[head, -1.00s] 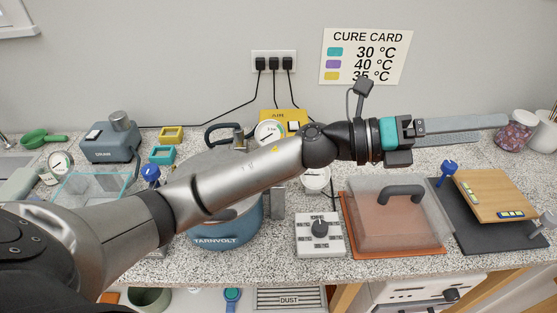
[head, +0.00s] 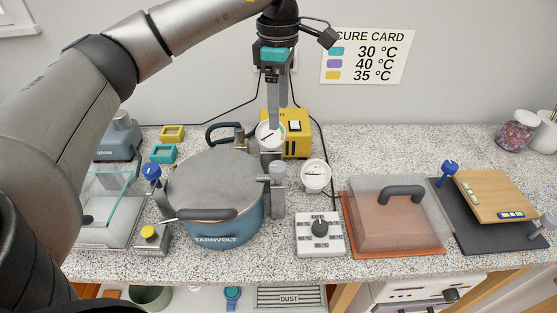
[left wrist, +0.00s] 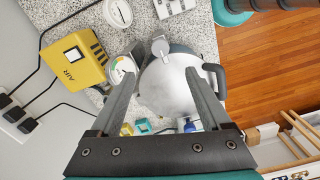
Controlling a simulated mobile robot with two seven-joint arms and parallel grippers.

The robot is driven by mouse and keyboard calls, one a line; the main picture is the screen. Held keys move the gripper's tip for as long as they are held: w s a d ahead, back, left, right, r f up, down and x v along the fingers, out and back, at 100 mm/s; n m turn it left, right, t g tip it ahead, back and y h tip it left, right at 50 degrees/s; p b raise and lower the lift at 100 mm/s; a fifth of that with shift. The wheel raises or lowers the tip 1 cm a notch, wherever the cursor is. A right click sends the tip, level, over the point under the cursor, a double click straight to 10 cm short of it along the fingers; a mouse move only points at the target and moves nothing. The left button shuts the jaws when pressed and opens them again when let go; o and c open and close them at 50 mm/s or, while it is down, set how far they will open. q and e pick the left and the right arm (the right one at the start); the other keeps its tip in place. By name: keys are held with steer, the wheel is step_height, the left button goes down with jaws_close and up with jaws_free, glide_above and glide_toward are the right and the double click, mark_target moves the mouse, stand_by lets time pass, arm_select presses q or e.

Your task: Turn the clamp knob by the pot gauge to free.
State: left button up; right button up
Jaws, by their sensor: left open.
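The blue pot (head: 222,230) labelled TARNVOLT stands on the speckled counter with its grey lid shut down. The round white gauge (head: 267,134) is at the pot's back right; it also shows in the left wrist view (left wrist: 122,68). A grey clamp post with a rounded top (head: 277,172) stands at the pot's right rim, near the gauge; in the left wrist view its top (left wrist: 160,46) is beyond the fingertips. My left gripper (head: 274,124) points down at the gauge, partly covering it. Its fingers (left wrist: 163,76) are apart and empty. My right gripper is not in view.
A yellow AIR box (head: 298,132) stands behind the gauge. A small white dial (head: 316,175) and a knob box (head: 320,235) are right of the pot. A blue knob (head: 151,171) stands at its left. A clear cover (head: 395,215) sits farther right.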

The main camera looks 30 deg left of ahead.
mark_target(278, 166)
arm_select(q)
step_height(278, 166, down, 15)
steer(key=shift+f+p, duration=0.1)
steer(key=shift+p, duration=0.3)
jaws_close()
stand_by(0.7)
